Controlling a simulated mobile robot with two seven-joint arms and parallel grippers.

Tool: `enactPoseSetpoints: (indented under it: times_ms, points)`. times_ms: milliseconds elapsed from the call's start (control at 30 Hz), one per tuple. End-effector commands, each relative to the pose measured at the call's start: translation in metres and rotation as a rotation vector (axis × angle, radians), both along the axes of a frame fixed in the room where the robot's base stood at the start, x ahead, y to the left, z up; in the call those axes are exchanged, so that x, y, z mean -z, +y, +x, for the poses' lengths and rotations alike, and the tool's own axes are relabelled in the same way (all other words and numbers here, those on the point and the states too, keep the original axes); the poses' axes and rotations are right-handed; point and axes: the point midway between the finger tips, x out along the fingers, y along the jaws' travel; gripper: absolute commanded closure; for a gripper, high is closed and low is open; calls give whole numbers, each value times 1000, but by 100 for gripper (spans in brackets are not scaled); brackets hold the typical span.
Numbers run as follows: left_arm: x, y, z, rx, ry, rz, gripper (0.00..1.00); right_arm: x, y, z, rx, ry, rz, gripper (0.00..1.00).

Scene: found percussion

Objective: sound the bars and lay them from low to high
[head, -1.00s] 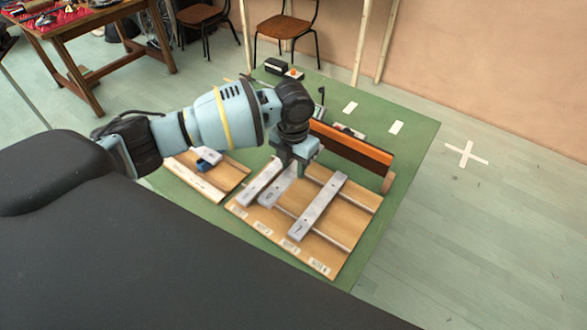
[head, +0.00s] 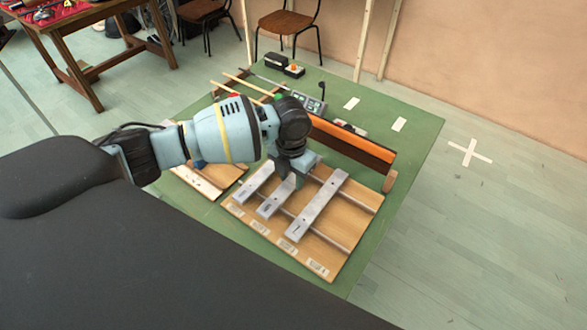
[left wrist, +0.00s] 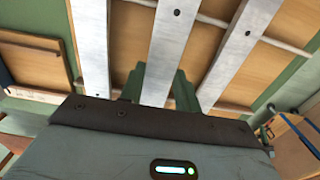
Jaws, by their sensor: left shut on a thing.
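Three pale metal bars lie across two rails on a wooden board (head: 345,238): a left bar (head: 250,186), a middle bar (head: 267,208) and a longer right bar (head: 317,206). My left gripper (head: 287,182) is shut on the middle bar, which seems to rest on the rails. In the left wrist view the middle bar (left wrist: 173,40) runs between the gripper's fingers (left wrist: 170,90), with the left bar (left wrist: 91,40) and right bar (left wrist: 240,45) apart on either side. The gripper hides the middle bar's far part in the head view. My right gripper is out of view.
White labels (head: 318,268) line the board's near edge. A smaller wooden board (head: 205,182) lies to the left, partly behind my arm. A long orange-and-black piece (head: 352,147) stands behind the bars. The green mat (head: 410,150) is clear at the right.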

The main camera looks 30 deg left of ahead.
Motion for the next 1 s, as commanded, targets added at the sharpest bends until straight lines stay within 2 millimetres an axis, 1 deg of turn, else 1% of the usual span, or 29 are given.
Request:
enactPoseSetpoints:
  times_ms: [33, 100, 567, 1000]
  points:
    - [4, 0, 0, 0, 1, -1, 96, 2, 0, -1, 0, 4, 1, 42]
    - [6, 0, 0, 0, -1, -1, 96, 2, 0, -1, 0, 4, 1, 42]
    - [6, 0, 1, 0, -3, -1, 96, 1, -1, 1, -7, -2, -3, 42]
    - [14, 0, 1, 0, -2, -1, 96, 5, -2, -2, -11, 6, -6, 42]
